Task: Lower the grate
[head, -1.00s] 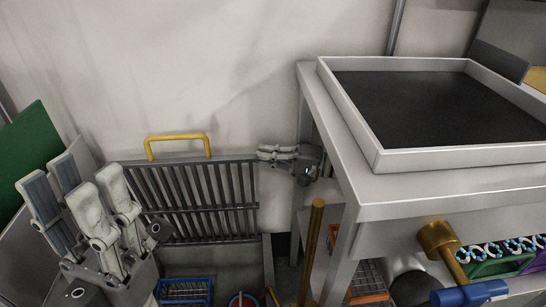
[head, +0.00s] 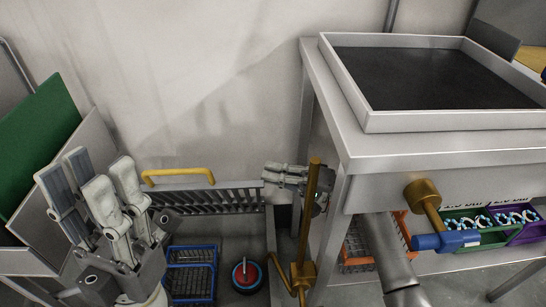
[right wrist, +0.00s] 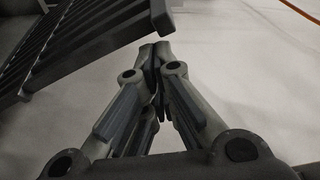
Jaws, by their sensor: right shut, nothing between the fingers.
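The grate (head: 215,201) is a dark grey barred panel with a light top rail by the back wall. A yellow bar handle (head: 178,172) stands on its top rail. My right gripper (head: 266,173) is at the grate's top right corner, shut and empty. In the right wrist view, its fingertips (right wrist: 155,48) meet just beside the grate's edge (right wrist: 100,50); I cannot tell whether they touch. My left gripper (head: 100,165) is in front of the grate's left end, with its fingers apart and nothing between them. It hides part of the grate's left side.
A table with a black-floored tray (head: 435,122) fills the right. A brass post (head: 310,200) stands before my right gripper. A blue wire basket (head: 192,252) and a red round object (head: 246,273) lie below the grate. A green board (head: 45,135) leans at left.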

